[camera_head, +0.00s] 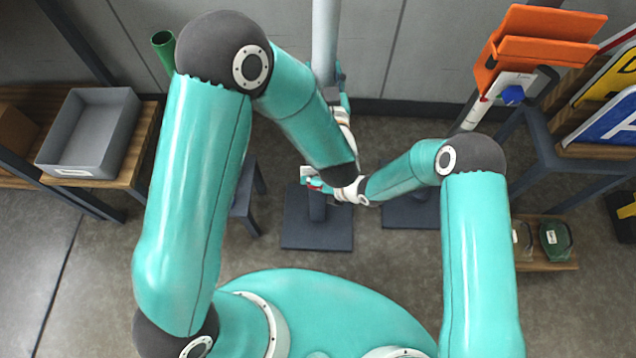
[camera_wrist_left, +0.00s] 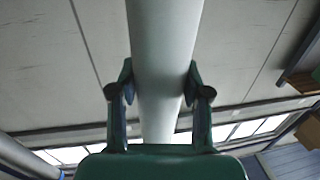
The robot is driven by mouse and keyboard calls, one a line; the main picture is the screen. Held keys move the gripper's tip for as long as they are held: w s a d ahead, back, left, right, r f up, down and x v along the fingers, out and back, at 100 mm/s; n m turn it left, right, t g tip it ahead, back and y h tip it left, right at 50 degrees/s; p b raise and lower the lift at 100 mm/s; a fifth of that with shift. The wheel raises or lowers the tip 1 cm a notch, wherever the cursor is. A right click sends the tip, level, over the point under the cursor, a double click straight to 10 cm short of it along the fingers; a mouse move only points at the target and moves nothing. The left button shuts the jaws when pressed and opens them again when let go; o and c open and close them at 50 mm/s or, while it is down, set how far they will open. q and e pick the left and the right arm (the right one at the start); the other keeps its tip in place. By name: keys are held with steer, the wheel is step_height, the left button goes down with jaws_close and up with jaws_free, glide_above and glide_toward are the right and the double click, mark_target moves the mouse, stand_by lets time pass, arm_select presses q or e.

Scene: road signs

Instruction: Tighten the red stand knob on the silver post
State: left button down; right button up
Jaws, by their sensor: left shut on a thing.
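The silver post (camera_head: 325,45) stands upright at the back centre in the head view and fills the middle of the left wrist view (camera_wrist_left: 165,60). My left gripper (camera_head: 337,75) is shut on the post, with one finger on each side of it in the left wrist view (camera_wrist_left: 160,90). The red stand knob (camera_head: 314,184) shows as a small red patch low over the dark stand base (camera_head: 318,235). My right gripper (camera_head: 312,179) is at the knob. Its fingers are too small and partly hidden to tell whether they grip the knob.
A second dark base (camera_head: 410,212) stands to the right. A grey bin (camera_head: 95,130) sits on a wooden shelf at left. An orange barrier (camera_head: 540,40) and a blue knob (camera_head: 513,95) are at upper right, near leaning signs (camera_head: 610,120).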

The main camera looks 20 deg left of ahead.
steer(key=c, duration=1.2)
steer(key=shift+o, duration=0.2)
steer(key=shift+w+d+f+y, duration=0.1)
steer(key=shift+d+y, duration=0.1)
steer(key=shift+y, duration=0.3)
steer(key=m+y, duration=0.1)
steer(key=y, duration=0.2)
steer(key=shift+f+y, duration=0.15)
steer(key=shift+y, duration=0.15)
steer(key=m+y, duration=0.2)
steer(key=y, duration=0.3)
steer(key=shift+f, duration=0.1)
steer(key=shift+y, duration=0.4)
